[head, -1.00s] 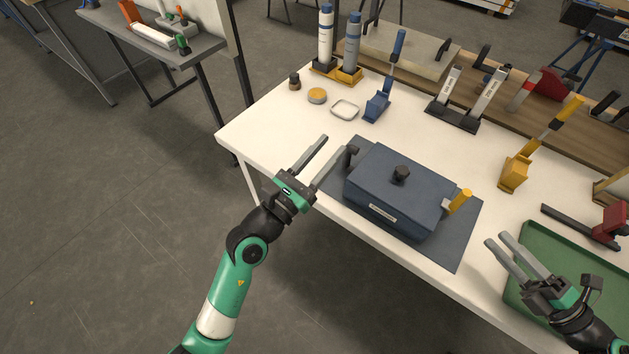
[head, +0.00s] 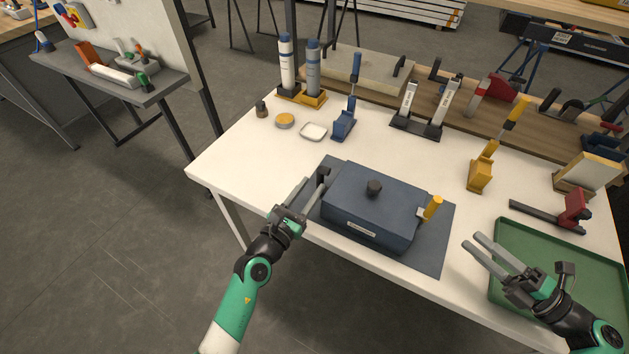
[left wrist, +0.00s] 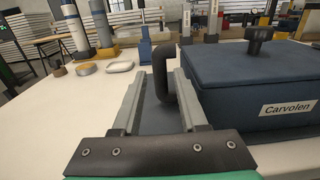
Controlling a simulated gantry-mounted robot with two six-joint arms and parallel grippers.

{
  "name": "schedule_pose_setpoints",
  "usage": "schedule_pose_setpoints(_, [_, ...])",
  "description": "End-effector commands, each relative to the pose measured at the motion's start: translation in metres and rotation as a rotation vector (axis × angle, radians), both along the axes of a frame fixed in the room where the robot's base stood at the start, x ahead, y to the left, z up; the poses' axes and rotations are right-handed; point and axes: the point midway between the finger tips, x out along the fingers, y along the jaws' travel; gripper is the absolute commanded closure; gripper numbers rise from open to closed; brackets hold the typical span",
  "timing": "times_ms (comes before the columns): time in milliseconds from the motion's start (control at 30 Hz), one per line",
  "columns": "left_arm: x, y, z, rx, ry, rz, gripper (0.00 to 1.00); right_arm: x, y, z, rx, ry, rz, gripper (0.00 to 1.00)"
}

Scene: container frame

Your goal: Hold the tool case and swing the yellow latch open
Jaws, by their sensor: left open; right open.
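The dark blue tool case (head: 352,212) stands shut on a grey mat (head: 435,245), with a black knob on its lid and a bent black handle (head: 323,171) on its left side. The yellow latch (head: 433,207) sticks up at the case's right end. My left gripper (head: 315,183) is open at the left side. In the left wrist view the black handle (left wrist: 163,72) rises between its parted fingers, not clamped. The case's front label reads "Carvolen". My right gripper (head: 474,239) is open and empty, right of the mat and apart from the latch.
A green tray (head: 520,232) lies at the right, beneath my right gripper, with a red clamp (head: 572,212) behind it. A yellow clamp (head: 481,175) stands behind the latch. Bottles, a tape roll and a white dish stand at the back left.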

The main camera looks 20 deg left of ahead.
Motion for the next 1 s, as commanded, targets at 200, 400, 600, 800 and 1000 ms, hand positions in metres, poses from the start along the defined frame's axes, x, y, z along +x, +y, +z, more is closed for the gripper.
schedule_pose_setpoints(200, [0.025,-0.006,0.001,-0.002,-0.001,-0.003,0.58,0.000,0.000,0.000,0.000,0.000,0.000,0.50])
schedule_pose_setpoints(400, [0.033,-0.007,0.000,0.000,0.002,0.000,0.58,0.000,0.000,0.000,0.000,0.000,0.000,0.50])
schedule_pose_setpoints(600, [0.034,-0.007,0.000,0.000,0.002,0.001,0.58,0.000,0.000,0.000,0.000,0.000,0.000,0.50])
schedule_pose_setpoints(800, [0.033,-0.007,0.000,0.000,0.002,0.001,0.85,0.000,0.000,0.000,0.000,0.000,0.000,0.50])
schedule_pose_setpoints(1000, [0.033,-0.007,0.000,0.000,0.001,0.001,1.00,0.000,0.000,0.000,0.000,0.000,0.000,0.50])
